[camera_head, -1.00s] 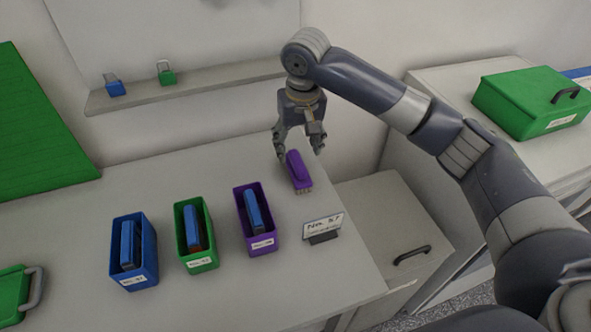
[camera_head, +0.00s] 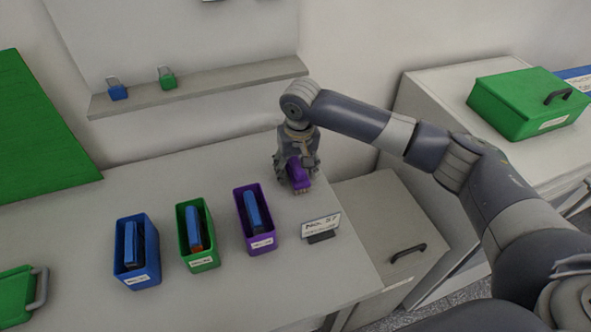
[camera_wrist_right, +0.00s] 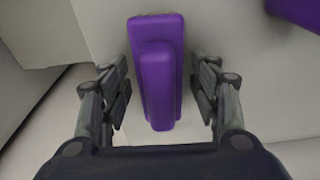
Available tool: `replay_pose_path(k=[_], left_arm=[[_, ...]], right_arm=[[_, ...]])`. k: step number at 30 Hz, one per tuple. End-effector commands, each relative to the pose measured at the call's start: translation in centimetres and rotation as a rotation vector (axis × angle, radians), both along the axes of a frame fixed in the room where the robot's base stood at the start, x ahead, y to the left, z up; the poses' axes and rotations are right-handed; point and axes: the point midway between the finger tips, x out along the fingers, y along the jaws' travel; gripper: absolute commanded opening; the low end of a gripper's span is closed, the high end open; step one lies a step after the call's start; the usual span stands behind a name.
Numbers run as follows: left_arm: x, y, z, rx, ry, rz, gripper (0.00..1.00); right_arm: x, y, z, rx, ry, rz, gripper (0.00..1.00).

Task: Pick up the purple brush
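The purple brush (camera_head: 299,173) lies on the white table near its back right corner, partly hidden by my right gripper in the head view. My right gripper (camera_head: 296,178) is lowered over it, pointing down. In the right wrist view the brush (camera_wrist_right: 158,72) lies lengthwise between the two fingers of the right gripper (camera_wrist_right: 160,95). The fingers are open, one on each side, with a visible gap to the brush on both sides. My left gripper is not in view.
A purple bin (camera_head: 262,243), a green bin (camera_head: 203,257) and a blue bin (camera_head: 141,272) stand left of the brush, each holding something blue. A small sign (camera_head: 320,226) stands in front of the brush. Two padlocks rest on the shelf (camera_head: 215,85) behind.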

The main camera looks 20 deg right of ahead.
Motion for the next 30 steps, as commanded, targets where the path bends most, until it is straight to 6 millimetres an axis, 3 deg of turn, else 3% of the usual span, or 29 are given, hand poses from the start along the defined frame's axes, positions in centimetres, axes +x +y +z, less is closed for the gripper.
replay_pose_path(k=[1,5,6,17,30], left_arm=[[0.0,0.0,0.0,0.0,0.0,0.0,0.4],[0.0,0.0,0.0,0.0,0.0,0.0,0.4],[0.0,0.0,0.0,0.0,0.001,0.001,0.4],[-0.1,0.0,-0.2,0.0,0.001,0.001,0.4],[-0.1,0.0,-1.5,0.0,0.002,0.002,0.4]], right_arm=[[0.0,0.0,0.0,0.0,0.0,0.0,0.4],[0.0,0.0,0.0,0.0,0.0,0.0,0.11],[0.0,0.0,0.0,0.0,0.0,0.0,0.09],[0.1,0.1,0.7,0.002,-0.003,0.0,0.09],[0.1,0.1,8.5,0.002,-0.003,-0.001,0.09]])
